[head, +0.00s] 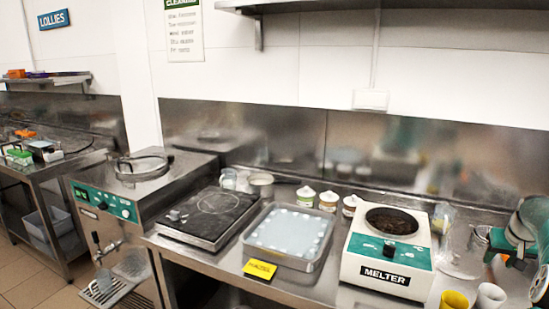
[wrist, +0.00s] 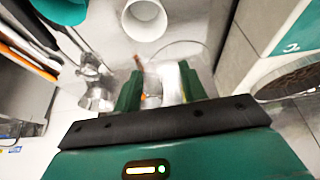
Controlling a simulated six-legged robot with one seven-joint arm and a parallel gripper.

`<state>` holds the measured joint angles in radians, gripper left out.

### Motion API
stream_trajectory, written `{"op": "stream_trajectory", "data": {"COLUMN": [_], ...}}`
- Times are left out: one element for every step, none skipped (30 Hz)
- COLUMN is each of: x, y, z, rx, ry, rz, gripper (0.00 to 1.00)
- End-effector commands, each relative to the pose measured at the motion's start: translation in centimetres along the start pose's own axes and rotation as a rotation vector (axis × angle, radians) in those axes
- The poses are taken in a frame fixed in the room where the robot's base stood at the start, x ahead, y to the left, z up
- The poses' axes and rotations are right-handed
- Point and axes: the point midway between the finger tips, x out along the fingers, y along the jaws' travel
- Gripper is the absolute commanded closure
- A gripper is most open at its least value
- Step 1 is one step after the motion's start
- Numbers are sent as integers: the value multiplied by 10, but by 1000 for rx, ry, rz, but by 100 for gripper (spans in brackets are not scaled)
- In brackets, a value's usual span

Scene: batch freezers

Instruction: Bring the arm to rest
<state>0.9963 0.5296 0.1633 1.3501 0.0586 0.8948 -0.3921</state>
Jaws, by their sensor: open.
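My gripper (wrist: 160,90) shows in the wrist view with its two green fingers apart. A pale, shiny shape shows between and beyond the fingers; I cannot tell what it is, and nothing is clearly gripped. Part of my green and grey arm (head: 532,240) is at the right edge of the head view, over the right end of the steel counter (head: 225,262). The fingertips cannot be made out there.
The melter (head: 388,255) stands left of my arm, with a yellow cup (head: 454,300) and a white cup (head: 490,297) near it. A tray (head: 290,235), a black hotplate (head: 209,215) and several jars stand further left. A white cup (wrist: 144,18) shows beyond the fingers.

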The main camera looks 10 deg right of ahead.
Motion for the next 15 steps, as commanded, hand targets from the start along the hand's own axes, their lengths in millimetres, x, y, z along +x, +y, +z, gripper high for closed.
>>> {"op": "stream_trajectory", "data": {"x": [-7,-10,-15,-19,-24,-30,-35,-40,-48,-54,-60,-70,-77,-86,-97], "y": [-16,-24,-35,-42,-51,-62,-71,-81,-94,-105,-116,-133,-146,-160,-179], "z": [-1,-1,-1,0,0,2,2,4,7,10,13,18,23,29,38], "rx": [-16,-22,-32,-38,-46,-56,-65,-73,-85,-94,-105,-120,-132,-146,-164], "ry": [0,-1,0,0,0,1,2,3,4,5,6,8,10,12,16], "rz": [-2,-4,-5,-6,-6,-7,-8,-9,-11,-12,-13,-16,-18,-20,-24], "gripper": [58,58,58,58,58,58,58,58,58,58,58,58,58,58,58]}}
